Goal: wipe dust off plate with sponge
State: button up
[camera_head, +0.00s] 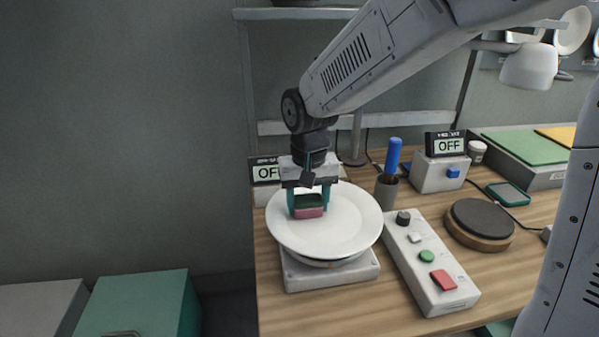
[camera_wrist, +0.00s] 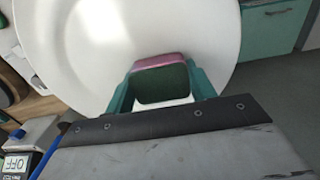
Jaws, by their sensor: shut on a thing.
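A white plate (camera_head: 348,226) lies on a grey boxy base (camera_head: 335,274) at the left part of the wooden table. My gripper (camera_head: 308,203) is over the plate's left half, shut on a pink and dark green sponge (camera_head: 308,212). The sponge is at the plate's surface with its pink side down; I cannot tell for sure whether it touches. In the wrist view the sponge (camera_wrist: 162,84) sits between the teal fingers, in front of the plate (camera_wrist: 90,50). No dust is clear on the visible part of the plate.
A control strip (camera_head: 430,262) with a knob and buttons lies right of the plate. Behind are a cup with a blue-handled tool (camera_head: 388,180), a box with an "OFF" display (camera_head: 441,160) and another display (camera_head: 265,172). A round black-topped disc (camera_head: 481,220) is further right.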

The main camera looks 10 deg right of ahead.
jog(key=shift+w+a+r, duration=0.15)
jog(key=shift+a, duration=0.15)
notch_tip(320, 180, up, 2)
jog(key=shift+d+r, duration=0.1)
jog(key=shift+r, duration=2.75)
